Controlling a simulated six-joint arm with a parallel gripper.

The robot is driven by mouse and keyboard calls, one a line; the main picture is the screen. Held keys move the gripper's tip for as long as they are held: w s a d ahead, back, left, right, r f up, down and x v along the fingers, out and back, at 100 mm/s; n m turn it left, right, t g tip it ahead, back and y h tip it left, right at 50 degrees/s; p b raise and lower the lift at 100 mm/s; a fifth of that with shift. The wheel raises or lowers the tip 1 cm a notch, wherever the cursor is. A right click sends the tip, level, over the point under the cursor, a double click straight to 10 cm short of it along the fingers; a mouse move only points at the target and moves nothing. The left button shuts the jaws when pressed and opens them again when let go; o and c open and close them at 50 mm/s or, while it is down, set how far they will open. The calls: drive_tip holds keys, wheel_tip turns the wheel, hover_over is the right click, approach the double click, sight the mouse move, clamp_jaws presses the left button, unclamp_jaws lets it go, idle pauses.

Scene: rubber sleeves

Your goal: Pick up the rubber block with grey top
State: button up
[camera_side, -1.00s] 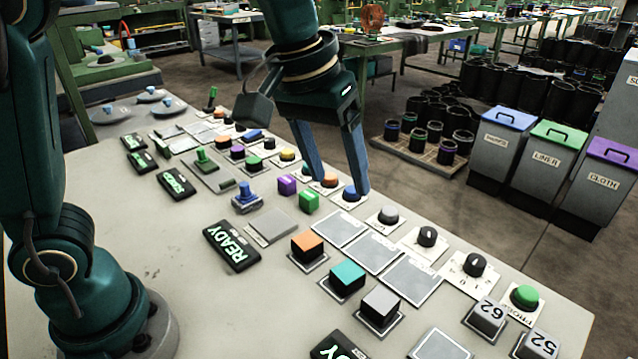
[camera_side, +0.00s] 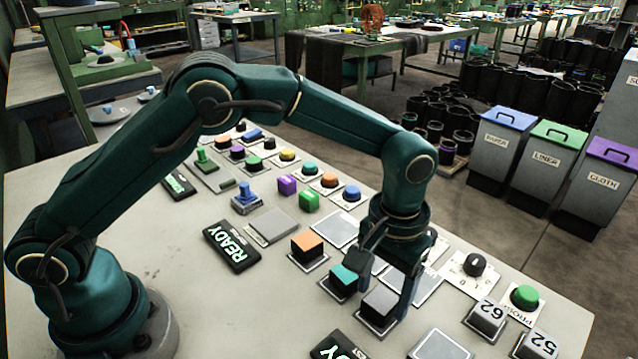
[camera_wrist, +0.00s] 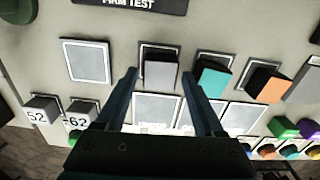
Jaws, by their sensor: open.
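The rubber block with grey top (camera_side: 380,303) sits on its square plate on the bench, between the teal-topped block and a pale blank plate. In the wrist view the grey-topped block (camera_wrist: 161,72) lies between the fingertip ends, with space on both sides. My gripper (camera_side: 384,296) points down over it with its fingers open and apart; in the wrist view my gripper (camera_wrist: 160,74) is empty. The fingers partly cover the block in the side view, and its exact height gap to them is hard to tell.
The teal-topped block (camera_side: 344,279) stands close beside the left finger, and the orange-topped block (camera_side: 308,245) is beyond it. A blank plate (camera_side: 440,345) lies flat on the right. Blocks marked 62 (camera_side: 487,315) and 52 (camera_side: 540,343) stand farther right.

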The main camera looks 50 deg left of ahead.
sight(378, 296)
drive_tip(key=shift+f, duration=0.45)
clamp_jaws()
drive_tip(key=shift+r, duration=0.1)
drive_tip(key=shift+r, duration=0.5)
drive_tip(key=r, duration=0.3)
drive_tip(key=shift+a+r, duration=0.25)
drive_tip(key=shift+a, duration=0.15)
drive_tip(key=a+r, duration=0.6)
drive_tip(key=a, duration=0.5)
drive_tip(key=shift+w+r, duration=0.15)
drive_tip(key=shift+r, duration=0.05)
